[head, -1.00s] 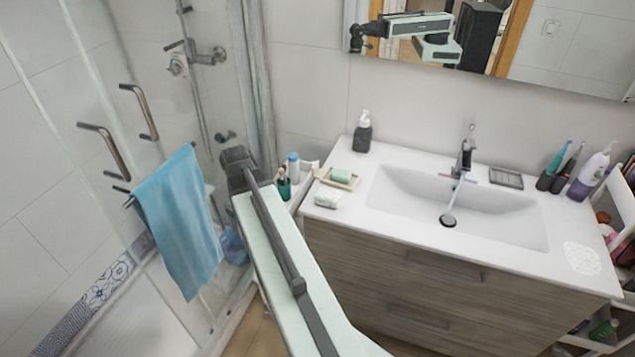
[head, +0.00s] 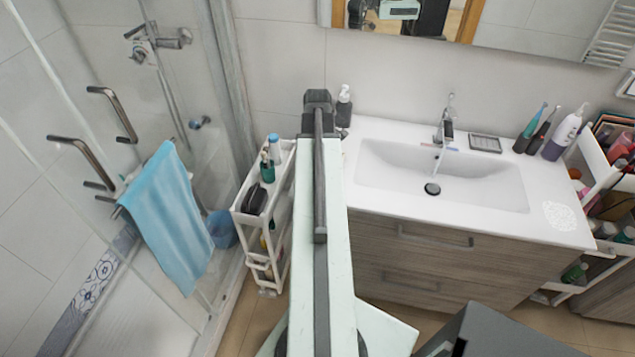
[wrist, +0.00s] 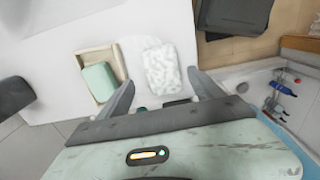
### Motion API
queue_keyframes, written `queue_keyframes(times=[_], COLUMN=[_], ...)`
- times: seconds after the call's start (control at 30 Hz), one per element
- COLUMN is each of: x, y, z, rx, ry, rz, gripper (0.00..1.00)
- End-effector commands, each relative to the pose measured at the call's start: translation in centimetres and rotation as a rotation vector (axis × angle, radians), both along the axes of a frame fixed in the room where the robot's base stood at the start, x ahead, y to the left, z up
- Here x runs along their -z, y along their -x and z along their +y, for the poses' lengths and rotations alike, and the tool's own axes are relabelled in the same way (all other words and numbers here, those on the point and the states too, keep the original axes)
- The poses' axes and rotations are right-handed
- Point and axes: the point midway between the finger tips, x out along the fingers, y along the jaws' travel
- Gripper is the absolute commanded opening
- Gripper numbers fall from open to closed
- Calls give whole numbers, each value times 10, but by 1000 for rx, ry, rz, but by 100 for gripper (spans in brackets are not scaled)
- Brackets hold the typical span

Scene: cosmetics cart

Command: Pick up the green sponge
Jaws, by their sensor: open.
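The green sponge (wrist: 100,82) is a pale green block lying in a small beige dish (wrist: 84,57) on the white counter. In the wrist view it is left of my gripper (wrist: 160,82), outside the left finger. My gripper is open, with its two fingers apart. A white mottled block (wrist: 158,68) lies on the counter between and beyond the fingertips, to the right of the dish. I cannot tell whether the fingers touch it. In the head view my arm and gripper (head: 318,97) hide the sponge and dish.
The sink basin (head: 445,180) and tap (head: 445,125) are right of my arm. A dark soap bottle (head: 343,108) stands close behind my gripper. A narrow white cart (head: 250,225) with bottles stands left of the counter. A blue towel (head: 170,220) hangs farther left.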

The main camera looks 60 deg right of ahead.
Motion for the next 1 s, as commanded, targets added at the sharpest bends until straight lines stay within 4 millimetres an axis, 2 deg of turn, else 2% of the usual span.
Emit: queue_keyframes(times=[0.13, 0.33, 0.4, 0.6, 0.63, 0.8, 0.9, 1.0], x=[15, 49, 54, 50, 50, 50, 50, 50], y=[0, 0, 0, 0, 0, 0, 1, 1], z=[1, 3, 3, 3, 3, 3, 3, 3], rx=[1, 2, 2, 3, 3, 3, 3, 4], ry=[0, 0, 0, 0, 0, 0, 0, 0], rz=[0, 0, 0, 0, 0, 0, 0, 0], gripper=[75, 75, 75, 75, 73, 25, 5, 5])
